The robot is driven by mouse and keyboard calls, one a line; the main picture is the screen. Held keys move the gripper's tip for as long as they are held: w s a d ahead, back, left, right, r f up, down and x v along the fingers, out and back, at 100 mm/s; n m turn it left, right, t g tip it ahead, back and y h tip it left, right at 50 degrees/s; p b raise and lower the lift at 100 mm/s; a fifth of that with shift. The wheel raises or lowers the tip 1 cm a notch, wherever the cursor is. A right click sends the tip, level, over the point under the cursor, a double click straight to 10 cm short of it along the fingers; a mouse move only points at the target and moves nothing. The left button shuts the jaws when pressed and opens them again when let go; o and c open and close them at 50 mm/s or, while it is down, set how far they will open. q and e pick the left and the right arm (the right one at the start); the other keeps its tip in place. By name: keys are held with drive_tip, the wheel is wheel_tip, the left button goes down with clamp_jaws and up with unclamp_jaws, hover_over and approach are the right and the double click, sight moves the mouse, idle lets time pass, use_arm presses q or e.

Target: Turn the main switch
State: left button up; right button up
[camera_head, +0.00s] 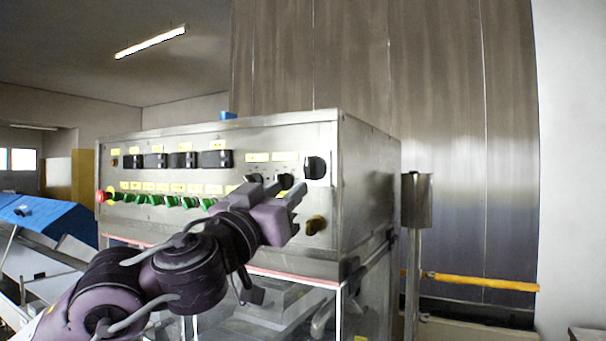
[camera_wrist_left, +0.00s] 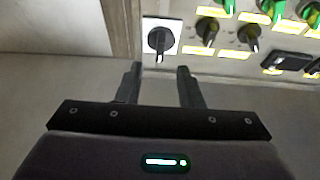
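A black rotary switch (camera_head: 315,167) on a white plate, which looks like the main switch, sits at the upper right corner of the steel control panel. It also shows in the left wrist view (camera_wrist_left: 160,40), just beyond the fingertips. My left gripper (camera_head: 280,188) is in front of the panel, slightly below and left of this switch in the head view. In the wrist view, my left gripper (camera_wrist_left: 157,76) is open, with nothing between its two dark fingers. The switch lines up with the gap and appears apart from the fingers. My right gripper is not in view.
The control cabinet (camera_head: 370,180) carries a row of green knobs (camera_head: 155,200), a red button (camera_head: 100,196) and black rocker switches (camera_head: 184,160). Two black knobs (camera_wrist_left: 207,30) neighbour the switch. A yellow bar (camera_head: 485,282) extends at right.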

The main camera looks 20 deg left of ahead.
sight(307, 169)
use_arm(q)
drive_tip(key=p+x, duration=0.1)
drive_tip(key=x, duration=0.2)
drive_tip(key=p+x, duration=0.1)
drive_tip(key=x, duration=0.2)
drive_tip(key=shift+w+r+p, duration=0.2)
drive_tip(key=shift+r+p, duration=0.2)
drive_tip(key=shift+r, duration=0.1)
drive_tip(key=shift+w+r, duration=0.1)
drive_tip(key=shift+w, duration=0.45)
clamp_jaws()
